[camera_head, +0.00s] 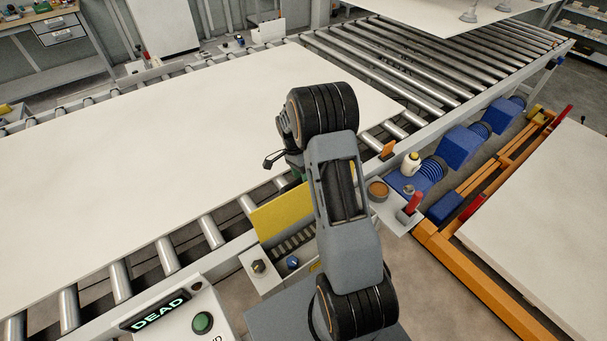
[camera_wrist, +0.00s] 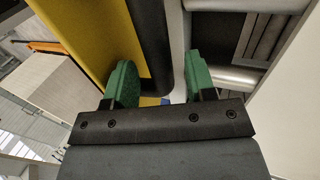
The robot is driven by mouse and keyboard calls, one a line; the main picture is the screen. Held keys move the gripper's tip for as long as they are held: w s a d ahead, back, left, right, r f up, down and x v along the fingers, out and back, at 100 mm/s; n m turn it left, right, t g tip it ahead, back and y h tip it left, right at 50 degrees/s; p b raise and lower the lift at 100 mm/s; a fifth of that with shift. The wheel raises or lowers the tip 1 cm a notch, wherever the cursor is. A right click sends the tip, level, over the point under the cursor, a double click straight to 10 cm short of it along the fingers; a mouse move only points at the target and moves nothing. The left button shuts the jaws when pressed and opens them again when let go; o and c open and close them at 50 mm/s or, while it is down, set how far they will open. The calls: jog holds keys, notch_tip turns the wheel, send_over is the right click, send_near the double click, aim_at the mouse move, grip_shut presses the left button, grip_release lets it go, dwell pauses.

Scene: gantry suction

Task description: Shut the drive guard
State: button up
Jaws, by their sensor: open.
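The drive guard (camera_head: 282,213) is a yellow panel standing raised at the conveyor's near side. Below it, a dark chain or toothed strip (camera_head: 294,243) shows uncovered in an open housing. A yellow surface, apparently the guard, fills the upper left of the wrist view (camera_wrist: 88,40), with a dark bar (camera_wrist: 150,40) along its right side. My gripper (camera_wrist: 161,82) has green fingertips set apart. The dark bar's lower end appears between them; I cannot tell whether they touch it. In the head view my arm hides most of the gripper and the guard's right end.
A large pale board (camera_head: 170,130) lies on the roller conveyor. A small shelf (camera_head: 392,207) with a red-handled item, a jar and a bottle sits right of my arm. Blue motors (camera_head: 465,143) line the conveyor beyond.

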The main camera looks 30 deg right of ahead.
grip_shut()
dwell(0.5)
